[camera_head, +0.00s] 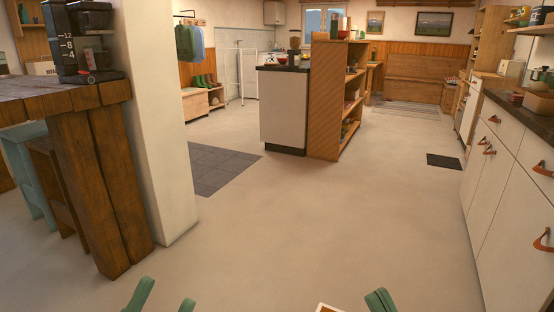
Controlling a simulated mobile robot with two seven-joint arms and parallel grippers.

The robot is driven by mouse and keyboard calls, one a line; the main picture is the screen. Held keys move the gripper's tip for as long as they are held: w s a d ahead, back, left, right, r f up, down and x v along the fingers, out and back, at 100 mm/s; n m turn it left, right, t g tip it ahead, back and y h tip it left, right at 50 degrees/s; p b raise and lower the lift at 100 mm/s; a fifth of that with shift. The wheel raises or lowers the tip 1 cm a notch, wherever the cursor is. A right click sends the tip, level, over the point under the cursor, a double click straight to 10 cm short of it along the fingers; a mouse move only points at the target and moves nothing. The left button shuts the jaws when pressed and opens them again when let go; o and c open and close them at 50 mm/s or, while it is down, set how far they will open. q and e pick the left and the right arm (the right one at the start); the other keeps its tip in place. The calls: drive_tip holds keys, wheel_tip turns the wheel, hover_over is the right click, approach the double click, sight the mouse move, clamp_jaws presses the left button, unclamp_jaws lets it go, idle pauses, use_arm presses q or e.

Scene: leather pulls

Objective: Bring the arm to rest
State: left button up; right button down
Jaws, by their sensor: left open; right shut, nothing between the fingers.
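My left gripper (163,300) shows at the bottom edge, left of the middle. Its two green fingertips stand apart with bare floor between them, so it is open and empty. My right gripper (380,300) shows at the bottom edge, right of the middle. Its green fingertips are together with nothing seen between them. Both are cut off by the picture's lower edge, and the rest of both arms is out of view. Neither gripper appears to touch any furniture.
A wooden table (100,190) and a white pillar (165,130) stand at left. White cabinets (500,190) with leather pulls line the right. A shelf-ended island (283,110) stands further back. The floor (320,220) between is clear. A small pale, orange-edged item (328,308) is cut off below.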

use_arm(q)
drive_tip(key=w+a+f+n+g+y+p, duration=0.3)
drive_tip(key=w+f+n+g+y+p, duration=0.5)
drive_tip(key=p, duration=1)
use_arm(e)
drive_tip(key=w+d+f+m+g+h, duration=0.35)
drive_tip(key=w+f+m+h, duration=0.35)
drive_tip(key=h, duration=0.3)
use_arm(q)
drive_tip(key=s+a+f+n+g+y+p, duration=0.1)
drive_tip(key=s+f+g+y+p, duration=0.3)
drive_tip(key=s+f+p, duration=0.4)
drive_tip(key=s+n+y+p, duration=0.1)
drive_tip(key=s+p, duration=0.1)
drive_tip(key=p, duration=0.3)
drive_tip(key=shift+a+f+g, duration=0.15)
drive_tip(key=shift+a+g, duration=0.1)
drive_tip(key=shift+g, duration=0.05)
use_arm(e)
drive_tip(key=s+d+f+m+g+h, duration=0.1)
drive_tip(key=s+f+m+g+h, duration=0.2)
drive_tip(key=s+f+g, duration=0.5)
drive_tip(key=shift+s+d+f+m+g, duration=0.25)
drive_tip(key=shift+s+d+m+g, duration=0.1)
drive_tip(key=shift+s, duration=0.45)
use_arm(q)
drive_tip(key=shift+s, duration=0.1)
